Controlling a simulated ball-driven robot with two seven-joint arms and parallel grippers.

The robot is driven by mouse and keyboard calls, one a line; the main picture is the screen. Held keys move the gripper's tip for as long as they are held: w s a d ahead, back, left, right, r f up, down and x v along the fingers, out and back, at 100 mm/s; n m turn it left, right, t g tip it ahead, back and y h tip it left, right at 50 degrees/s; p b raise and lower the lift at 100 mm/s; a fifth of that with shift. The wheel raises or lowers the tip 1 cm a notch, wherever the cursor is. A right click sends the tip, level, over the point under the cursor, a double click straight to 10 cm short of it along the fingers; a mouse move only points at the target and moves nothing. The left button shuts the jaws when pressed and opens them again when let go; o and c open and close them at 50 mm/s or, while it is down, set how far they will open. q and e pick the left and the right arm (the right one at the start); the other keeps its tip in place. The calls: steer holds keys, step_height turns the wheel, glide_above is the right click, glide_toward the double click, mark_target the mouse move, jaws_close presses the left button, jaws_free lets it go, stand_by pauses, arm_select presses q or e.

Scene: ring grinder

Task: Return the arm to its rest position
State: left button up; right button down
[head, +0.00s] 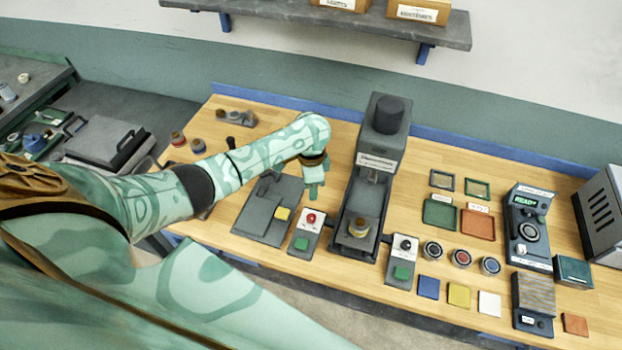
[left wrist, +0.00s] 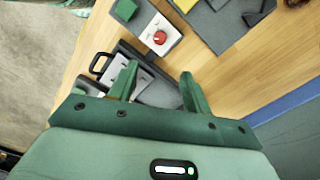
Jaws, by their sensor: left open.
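My left arm (head: 235,165) comes in from the left and reaches over the workbench. Its gripper (head: 313,185) hangs above the bench between the dark flat plate (head: 262,215) and the tall grinder (head: 375,165). In the left wrist view the two green fingers of my left gripper (left wrist: 157,76) are spread apart with nothing between them. A box with a red knob (left wrist: 157,37) shows beyond the fingertips, apart from them. My right gripper is not in view.
The control box (head: 307,232) has a red knob and green button. Several rings, coloured squares and a device with a lit display (head: 527,225) stand at the right. A small rack (head: 235,117) stands at the back left. A shelf (head: 340,25) hangs above.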

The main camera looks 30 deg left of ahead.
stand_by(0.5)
arm_select(q)
steer(key=s+d+t, duration=0.4)
steer(key=s+d, duration=0.3)
steer(key=s, duration=0.3)
steer(key=s+a+r+n+t+y, duration=0.3)
steer(key=s+a+r+y, duration=0.2)
steer(key=s+a+r, duration=0.55)
steer(key=s+d+f+g+h+b, duration=0.15)
steer(key=f+b, duration=0.35)
steer(key=f, duration=0.8)
steer(key=s+d+f+h+b, duration=0.1)
steer(key=d+f+b, duration=0.25)
steer(key=f, duration=0.85)
steer(key=s+d+f+g+h+b, duration=0.15)
steer(key=f+b, duration=0.35)
steer(key=f, duration=0.8)
steer(key=s+f+n+g+b, duration=0.1)
steer(key=s+f+b, duration=0.5)
steer(key=s+f, duration=0.4)
steer(key=s+f+n+g+h+b, duration=0.1)
steer(key=s+f+b, duration=0.5)
steer(key=f, duration=1.1)
steer(key=s+n+g, duration=0.1)
steer(key=s, duration=0.3)
steer(key=shift+f, duration=0.4)
